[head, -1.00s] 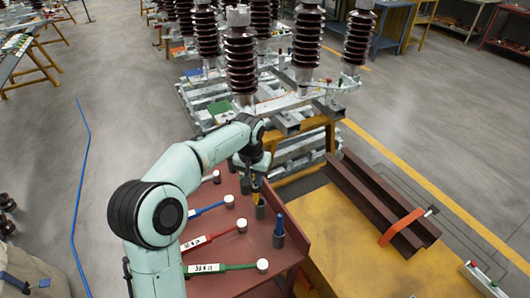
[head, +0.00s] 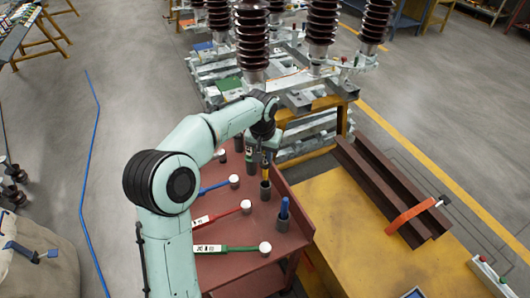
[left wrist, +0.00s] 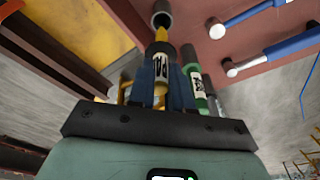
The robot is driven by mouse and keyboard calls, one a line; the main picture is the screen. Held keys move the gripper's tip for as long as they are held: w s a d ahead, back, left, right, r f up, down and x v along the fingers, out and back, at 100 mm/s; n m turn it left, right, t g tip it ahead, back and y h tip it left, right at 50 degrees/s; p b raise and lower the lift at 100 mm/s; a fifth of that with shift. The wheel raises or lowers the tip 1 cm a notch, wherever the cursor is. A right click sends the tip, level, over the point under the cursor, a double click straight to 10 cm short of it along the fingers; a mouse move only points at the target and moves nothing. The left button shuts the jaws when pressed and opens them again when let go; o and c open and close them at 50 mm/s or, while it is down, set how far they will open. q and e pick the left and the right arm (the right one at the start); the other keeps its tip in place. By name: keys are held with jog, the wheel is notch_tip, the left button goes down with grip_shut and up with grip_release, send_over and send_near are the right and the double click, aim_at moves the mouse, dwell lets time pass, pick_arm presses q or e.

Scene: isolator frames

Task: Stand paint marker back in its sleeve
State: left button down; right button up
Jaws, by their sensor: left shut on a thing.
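My left gripper (head: 266,151) is shut on a paint marker with a yellow part (head: 265,164) and a white label. In the left wrist view the marker (left wrist: 159,68) sits between the blue finger pads. The marker hangs roughly upright over a dark grey sleeve (head: 265,190) on the red-brown bench. In the left wrist view the sleeve's dark mouth (left wrist: 161,19) lies just beyond the yellow end. I cannot tell whether that end is inside the mouth. A green marker (left wrist: 194,84) stands beside the held one. A blue marker (head: 284,208) stands in another sleeve. My right gripper is not in view.
Mallets with blue (head: 216,186), red (head: 222,215) and green (head: 225,248) handles lie on the bench (head: 245,270), left of the sleeves. Brown insulators (head: 250,40) stand behind. A yellow platform (head: 370,260) with dark beams is at right.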

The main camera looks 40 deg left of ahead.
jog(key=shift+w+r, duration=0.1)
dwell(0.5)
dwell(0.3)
pick_arm(q)
jog(key=b, duration=0.2)
send_over(265, 177)
jog(key=shift+w+a+f, duration=0.1)
jog(key=shift+f, duration=1.1)
jog(key=shift+w+f, duration=0.1)
jog(key=shift+f, duration=1.1)
jog(key=shift+f+b, duration=1.5)
jog(key=shift+f, duration=1.4)
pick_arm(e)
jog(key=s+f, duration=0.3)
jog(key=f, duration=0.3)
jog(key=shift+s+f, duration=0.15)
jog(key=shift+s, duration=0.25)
pick_arm(q)
jog(key=c, duration=1)
grip_release()
jog(key=shift+o, duration=0.2)
notch_tip(265, 177, up, 13)
jog(key=s+p, duration=0.1)
jog(key=s, duration=0.1)
jog(key=shift+d+r, duration=0.15)
jog(key=shift+d, duration=0.15)
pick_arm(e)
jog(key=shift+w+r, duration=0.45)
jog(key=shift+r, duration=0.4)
